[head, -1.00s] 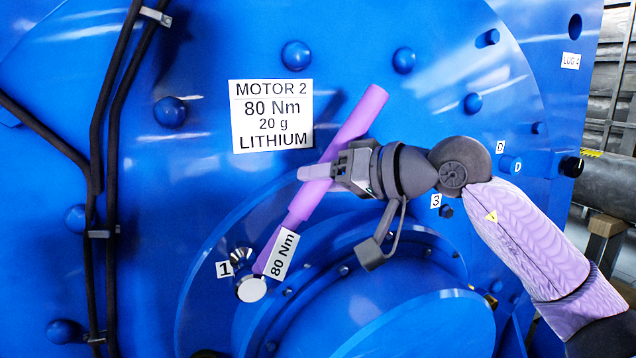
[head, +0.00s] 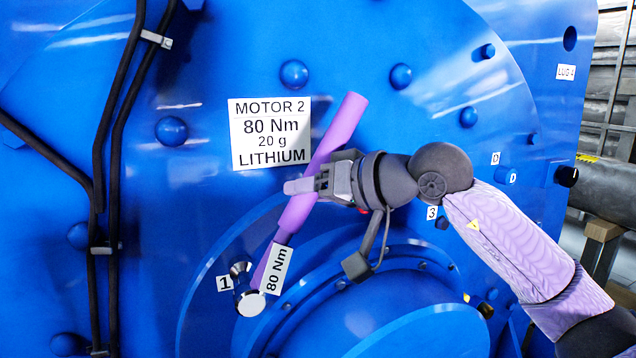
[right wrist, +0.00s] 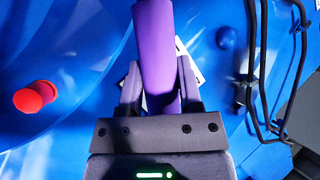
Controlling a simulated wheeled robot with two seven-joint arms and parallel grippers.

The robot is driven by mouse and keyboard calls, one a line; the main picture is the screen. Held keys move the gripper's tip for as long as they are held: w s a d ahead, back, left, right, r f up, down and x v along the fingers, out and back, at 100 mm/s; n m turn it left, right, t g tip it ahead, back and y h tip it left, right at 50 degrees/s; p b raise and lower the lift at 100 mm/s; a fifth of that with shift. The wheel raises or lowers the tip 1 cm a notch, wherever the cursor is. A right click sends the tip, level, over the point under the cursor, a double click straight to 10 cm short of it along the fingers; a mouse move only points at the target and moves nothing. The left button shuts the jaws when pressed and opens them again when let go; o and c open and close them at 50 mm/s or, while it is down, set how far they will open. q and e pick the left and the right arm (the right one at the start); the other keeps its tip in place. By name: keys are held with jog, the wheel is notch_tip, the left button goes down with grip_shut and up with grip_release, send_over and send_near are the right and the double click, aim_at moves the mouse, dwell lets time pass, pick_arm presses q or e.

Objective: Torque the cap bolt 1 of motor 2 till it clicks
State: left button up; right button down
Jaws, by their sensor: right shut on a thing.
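My right gripper (head: 312,183) is shut around the handle of a purple torque wrench (head: 340,125) that carries an 80 Nm tag (head: 277,270). The wrench slants down to the left, and its round silver head (head: 250,303) is at the bolt position beside label 1 (head: 224,283). The head covers what is under it, so I cannot tell how it is seated. A silver bolt-like part (head: 240,268) shows just above the head. The right wrist view shows the purple handle (right wrist: 160,60) between both fingers. My left gripper is not in view.
The blue motor face (head: 400,130) bears a MOTOR 2 label (head: 270,132) reading 80 Nm, 20 g, LITHIUM. Dark cables (head: 113,130) run down the left. Rounded bolt heads (head: 294,73) stick out around the face. A red knob (right wrist: 36,96) shows in the right wrist view.

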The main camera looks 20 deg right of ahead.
jog(key=shift+a+r+n+h+p, duration=0.3)
jog(key=shift+a+r+p, duration=0.45)
jog(key=shift+p, duration=0.4)
jog(key=shift+a+f+g, duration=0.1)
jog(key=shift+a+g, duration=0.2)
jog(key=shift+a, duration=0.05)
jog(key=shift+a+r+n+h+p, duration=0.4)
jog(key=shift+a+h+p, duration=0.1)
jog(key=shift+p, duration=0.45)
jog(key=shift+a+p, duration=0.45)
jog(key=shift+a, duration=0.25)
jog(key=shift+a+r+n+g+h+p, duration=0.3)
jog(key=shift+a+n+h+p, duration=0.2)
jog(key=shift+a+p, duration=0.15)
jog(key=shift+a+f, duration=0.2)
jog(key=shift+a, duration=0.2)
